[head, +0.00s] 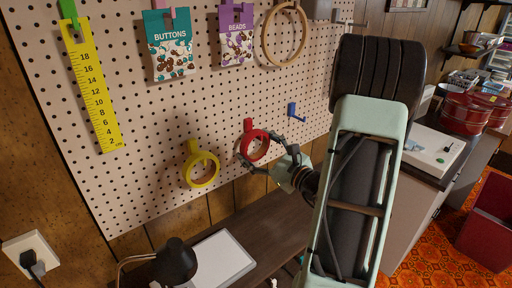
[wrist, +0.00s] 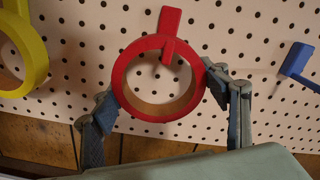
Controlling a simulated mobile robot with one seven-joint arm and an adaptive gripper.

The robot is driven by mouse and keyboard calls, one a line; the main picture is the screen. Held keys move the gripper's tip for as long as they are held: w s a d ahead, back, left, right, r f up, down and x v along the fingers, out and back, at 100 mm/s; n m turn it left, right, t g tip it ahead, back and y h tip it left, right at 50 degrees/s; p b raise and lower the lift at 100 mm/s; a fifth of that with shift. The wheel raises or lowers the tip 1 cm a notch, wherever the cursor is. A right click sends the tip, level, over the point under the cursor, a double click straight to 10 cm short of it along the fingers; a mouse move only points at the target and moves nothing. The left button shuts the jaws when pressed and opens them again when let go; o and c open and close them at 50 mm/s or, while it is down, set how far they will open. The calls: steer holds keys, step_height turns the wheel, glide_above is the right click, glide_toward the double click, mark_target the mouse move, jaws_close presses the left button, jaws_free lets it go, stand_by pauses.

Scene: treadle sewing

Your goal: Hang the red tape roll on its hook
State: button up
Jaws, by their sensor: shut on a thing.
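The red tape roll (head: 246,147) is upright in front of the pegboard, at the red hook (head: 248,124). In the wrist view the red tape roll (wrist: 122,72) has the red hook (wrist: 170,20) at its top, and part of the hook shows inside the ring's opening. I cannot tell whether the roll's weight rests on the hook. My gripper (head: 267,156) is shut on the roll. In the wrist view my gripper (wrist: 160,92) has one finger on each side of the ring.
A yellow tape roll (head: 189,171) hangs from a yellow hook to the left. An empty blue hook (head: 292,109) is to the right. A wooden hoop (head: 266,40) hangs above. A black lamp (head: 176,262) stands on the table below.

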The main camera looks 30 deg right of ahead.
steer(key=o, duration=1.2)
steer(key=s, duration=0.4)
steer(key=s+d, duration=0.1)
steer(key=s, duration=0.7)
steer(key=shift+d, duration=0.3)
steer(key=shift+w, duration=0.1)
